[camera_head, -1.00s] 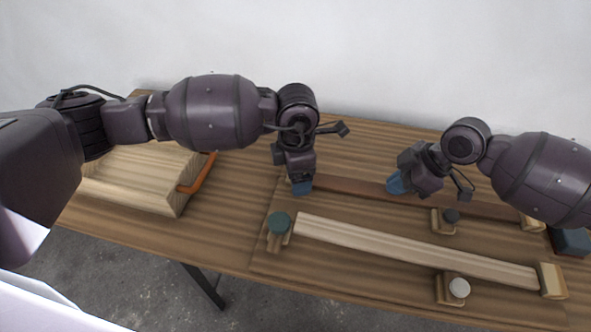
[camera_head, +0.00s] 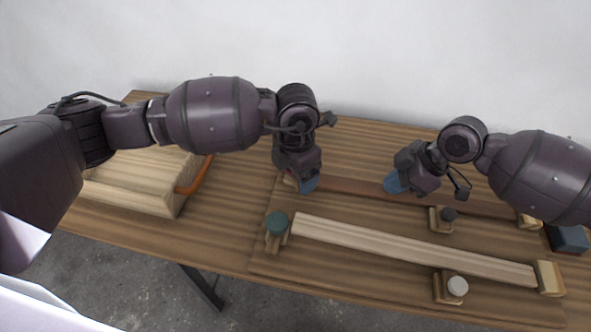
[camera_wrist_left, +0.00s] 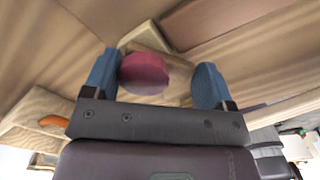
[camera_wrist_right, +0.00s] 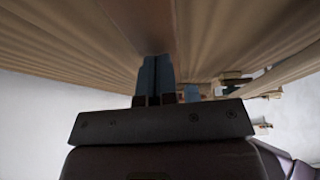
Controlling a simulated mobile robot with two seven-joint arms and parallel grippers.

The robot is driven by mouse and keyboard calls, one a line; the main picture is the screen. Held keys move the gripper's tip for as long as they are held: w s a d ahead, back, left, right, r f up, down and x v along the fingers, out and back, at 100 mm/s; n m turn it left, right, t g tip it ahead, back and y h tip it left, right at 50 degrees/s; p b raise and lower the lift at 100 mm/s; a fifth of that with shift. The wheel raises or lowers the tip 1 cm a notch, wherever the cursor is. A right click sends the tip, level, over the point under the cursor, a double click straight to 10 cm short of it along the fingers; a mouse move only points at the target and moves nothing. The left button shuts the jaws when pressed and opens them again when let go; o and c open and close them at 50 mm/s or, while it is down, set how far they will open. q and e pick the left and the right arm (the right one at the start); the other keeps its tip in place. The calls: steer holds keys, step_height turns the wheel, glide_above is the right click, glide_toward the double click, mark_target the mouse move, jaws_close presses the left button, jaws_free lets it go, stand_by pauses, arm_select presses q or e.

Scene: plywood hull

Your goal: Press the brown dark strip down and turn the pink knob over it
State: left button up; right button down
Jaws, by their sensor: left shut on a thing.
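The brown dark strip (camera_head: 350,188) lies along the back of the wooden board; its end also shows in the left wrist view (camera_wrist_left: 215,22). The pink knob (camera_wrist_left: 145,73) sits on a small wooden block near the strip's left end, mostly hidden by my left gripper in the head view. My left gripper (camera_head: 306,184) is shut on the pink knob, its blue fingers on either side of it. My right gripper (camera_head: 394,183) is shut, with its fingertips down at the strip's middle. Its blue fingers are together in the right wrist view (camera_wrist_right: 155,78). I cannot tell whether it touches the strip.
A pale strip (camera_head: 410,250) lies in front on the board. A green knob (camera_head: 277,223), a dark grey knob (camera_head: 448,214) and a white knob (camera_head: 457,287) stand around it. A wooden box (camera_head: 130,195) with an orange handle is at left, a dark block (camera_head: 568,239) at right.

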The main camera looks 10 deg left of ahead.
arm_select(q)
steer(key=shift+w+r+n, duration=0.1)
steer(key=shift+w+n, duration=0.05)
steer(key=shift+n, duration=0.65)
arm_select(e)
steer(key=shift+f, duration=0.1)
arm_select(q)
steer(key=shift+d, duration=0.1)
steer(key=shift+w+d+n, duration=0.1)
steer(key=shift+w+n, duration=0.05)
steer(key=shift+n, duration=1.25)
